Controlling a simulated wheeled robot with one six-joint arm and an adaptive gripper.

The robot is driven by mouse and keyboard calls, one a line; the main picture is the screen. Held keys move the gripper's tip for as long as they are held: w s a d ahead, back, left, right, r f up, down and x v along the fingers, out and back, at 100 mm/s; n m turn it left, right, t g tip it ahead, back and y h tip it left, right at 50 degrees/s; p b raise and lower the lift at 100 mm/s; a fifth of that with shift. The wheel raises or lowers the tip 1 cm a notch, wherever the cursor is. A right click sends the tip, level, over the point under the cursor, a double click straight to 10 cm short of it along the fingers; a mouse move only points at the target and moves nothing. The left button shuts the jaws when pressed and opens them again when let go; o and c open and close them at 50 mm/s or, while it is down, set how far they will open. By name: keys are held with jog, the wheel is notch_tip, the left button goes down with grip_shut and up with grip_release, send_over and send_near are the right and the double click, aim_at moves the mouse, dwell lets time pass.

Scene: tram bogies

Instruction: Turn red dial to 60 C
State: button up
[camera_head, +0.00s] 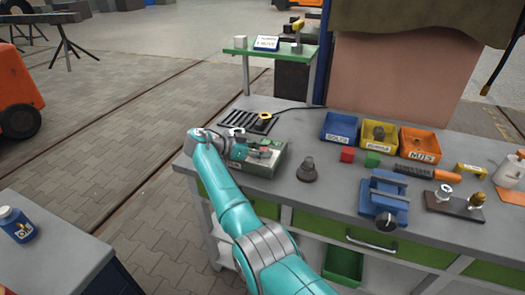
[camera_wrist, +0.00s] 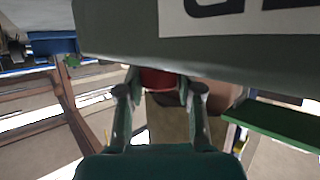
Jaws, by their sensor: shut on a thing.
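The red dial (camera_wrist: 158,79) shows in the wrist view on the underside edge of a grey-green box, between the two fingers of my gripper (camera_wrist: 162,92). The fingers are shut on it, one on each side. Its scale and pointer do not show, so I cannot tell the temperature setting. In the head view the grey-green box (camera_head: 262,169) stands at the left end of the workbench, and my gripper (camera_head: 253,152) reaches over it from the left. The dial is hard to make out there. Part of a label (camera_wrist: 240,15) with large dark letters shows on the box in the wrist view.
On the workbench (camera_head: 330,192) right of the box stand a dark conical part (camera_head: 307,171), a blue vise (camera_head: 384,198), and blue (camera_head: 340,128), yellow (camera_head: 379,137) and orange (camera_head: 419,145) bins. A black slotted grille (camera_head: 245,121) lies behind the box.

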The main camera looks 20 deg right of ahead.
jog(key=shift+f, duration=0.2)
dwell(0.4)
jog(key=o, duration=1.2)
jog(key=shift+c, duration=0.2)
jog(key=shift+r, duration=0.1)
jog(key=shift+a+r, duration=0.2)
jog(key=shift+a, duration=0.3)
jog(key=v, duration=1.1)
jog(key=shift+w, duration=0.1)
